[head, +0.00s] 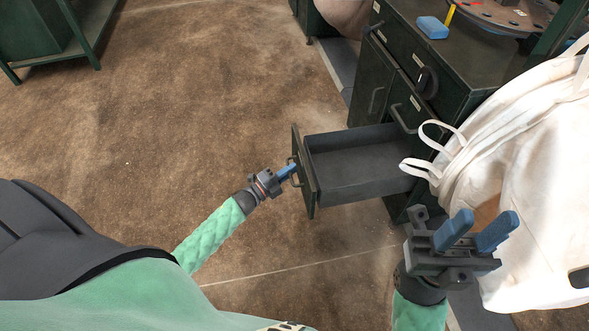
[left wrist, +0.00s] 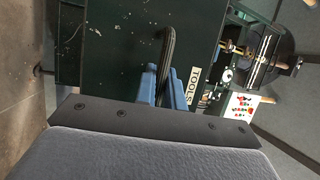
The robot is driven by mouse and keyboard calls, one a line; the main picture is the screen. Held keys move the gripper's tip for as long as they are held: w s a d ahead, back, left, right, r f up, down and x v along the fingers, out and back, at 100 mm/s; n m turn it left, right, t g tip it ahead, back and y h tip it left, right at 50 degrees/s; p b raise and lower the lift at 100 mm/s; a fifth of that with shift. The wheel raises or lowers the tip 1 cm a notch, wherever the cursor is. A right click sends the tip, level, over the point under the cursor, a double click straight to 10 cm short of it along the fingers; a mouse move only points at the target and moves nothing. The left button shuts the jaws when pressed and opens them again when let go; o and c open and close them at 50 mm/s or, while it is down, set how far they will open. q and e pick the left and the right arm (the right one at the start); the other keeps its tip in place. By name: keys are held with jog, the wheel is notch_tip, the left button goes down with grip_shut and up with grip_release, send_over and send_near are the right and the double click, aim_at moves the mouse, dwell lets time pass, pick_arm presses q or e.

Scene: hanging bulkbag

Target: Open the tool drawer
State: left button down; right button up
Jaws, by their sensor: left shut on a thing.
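The tool drawer (head: 355,190) is pulled far out of the dark green cabinet (head: 388,72), and its grey inside looks empty. My left gripper (head: 286,172) is at the drawer's front and shut on its handle (head: 293,172). In the left wrist view the blue fingers (left wrist: 160,85) are on either side of the dark curved handle (left wrist: 167,55), beside a label reading TOOLS (left wrist: 194,87). My right gripper (head: 476,232) is open and empty, in front of the cabinet near the white bag.
A white bulk bag (head: 530,170) with loops hangs at the right, close to the drawer's inner end and my right gripper. A blue block (head: 432,27) lies on the cabinet top. A green frame (head: 85,35) stands at the far left. The floor left of the drawer is clear.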

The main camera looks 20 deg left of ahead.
pick_arm(q)
jog(key=shift+f, duration=0.1)
jog(key=c, duration=1.8)
grip_release()
jog(key=shift+s, duration=0.15)
jog(key=v, duration=0.7)
jog(key=shift+s+a+p, duration=0.15)
jog(key=shift+s+p, duration=0.05)
jog(key=shift+p, duration=0.2)
